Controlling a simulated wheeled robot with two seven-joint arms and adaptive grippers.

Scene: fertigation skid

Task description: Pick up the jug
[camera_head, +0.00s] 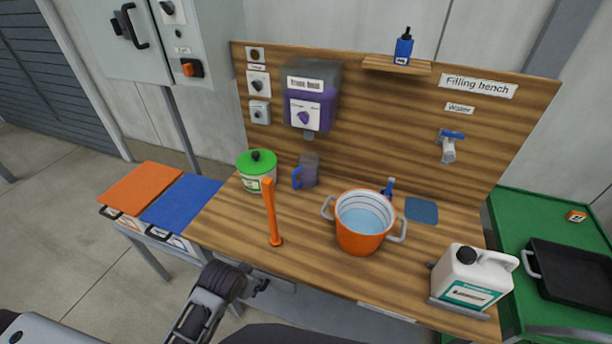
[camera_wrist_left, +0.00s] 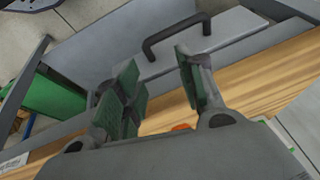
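The jug (camera_head: 309,169) is a dark grey, see-through vessel with a blue handle (camera_head: 297,178) on its left side. It stands upright on the wooden bench, below the purple dispenser. My left gripper (camera_head: 262,287) is low in the head view, in front of the bench's front edge and well apart from the jug. In the left wrist view its green-padded fingers (camera_wrist_left: 160,88) are spread with nothing held between them. The jug cannot be made out in the left wrist view. My right gripper is not in view.
An orange upright stick (camera_head: 272,215) stands on the bench between my left gripper and the jug. A green-lidded pot (camera_head: 257,172) is left of the jug. An orange bucket (camera_head: 362,238) of water and a white canister (camera_head: 470,278) stand to the right.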

